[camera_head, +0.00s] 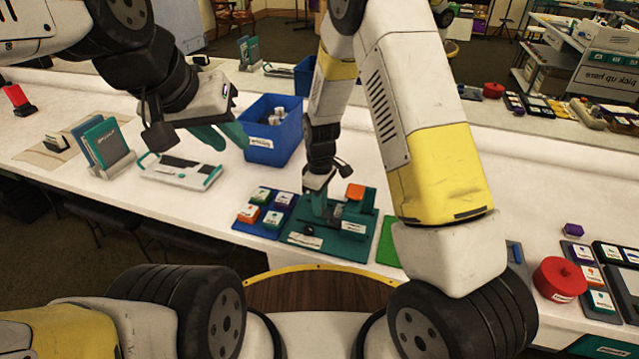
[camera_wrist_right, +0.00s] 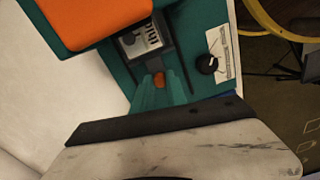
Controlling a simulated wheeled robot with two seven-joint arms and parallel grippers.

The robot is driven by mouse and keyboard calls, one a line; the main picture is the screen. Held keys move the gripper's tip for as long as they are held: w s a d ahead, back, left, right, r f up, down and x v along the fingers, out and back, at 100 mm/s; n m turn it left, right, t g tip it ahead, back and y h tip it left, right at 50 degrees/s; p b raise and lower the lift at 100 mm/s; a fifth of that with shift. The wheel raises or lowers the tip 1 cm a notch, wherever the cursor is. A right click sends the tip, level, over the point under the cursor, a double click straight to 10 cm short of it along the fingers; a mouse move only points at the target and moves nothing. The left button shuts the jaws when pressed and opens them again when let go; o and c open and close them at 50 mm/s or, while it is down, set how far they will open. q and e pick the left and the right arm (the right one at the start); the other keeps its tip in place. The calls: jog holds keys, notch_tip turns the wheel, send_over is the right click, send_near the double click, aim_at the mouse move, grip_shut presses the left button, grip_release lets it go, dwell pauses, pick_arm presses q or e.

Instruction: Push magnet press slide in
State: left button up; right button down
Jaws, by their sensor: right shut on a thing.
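The magnet press (camera_head: 352,218) is a green fixture with an orange-topped block, on a green base at the middle of the table. In the right wrist view its orange top (camera_wrist_right: 95,18) is at the upper left. Beside that, a dark-railed slide (camera_wrist_right: 168,50) carries a pale lettered piece and a small orange-brown knob (camera_wrist_right: 159,80). My right gripper (camera_head: 318,206) points down at the press. Its teal fingers (camera_wrist_right: 160,88) are shut on the knob, whose sides they partly hide. My left gripper (camera_head: 222,138) is open and empty above the table, left of the blue bin.
A blue bin (camera_head: 262,140) stands behind. A tray (camera_head: 262,226) with several colored blocks sits left of the press. A white-and-teal device (camera_head: 180,172) and a booklet stand (camera_head: 108,148) are further left. A red round container (camera_head: 559,280) is at the right.

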aim_at(330, 214)
jog(key=shift+s+d, duration=0.25)
jog(key=shift+d, duration=0.5)
jog(key=shift+s+d, duration=0.2)
jog(key=shift+d, duration=0.55)
jog(key=c, duration=1.3)
grip_release()
jog(key=shift+d, duration=0.1)
jog(key=shift+r, duration=0.15)
jog(key=shift+r, duration=0.35)
notch_tip(330, 214, up, 7)
jog(key=shift+f, duration=0.1)
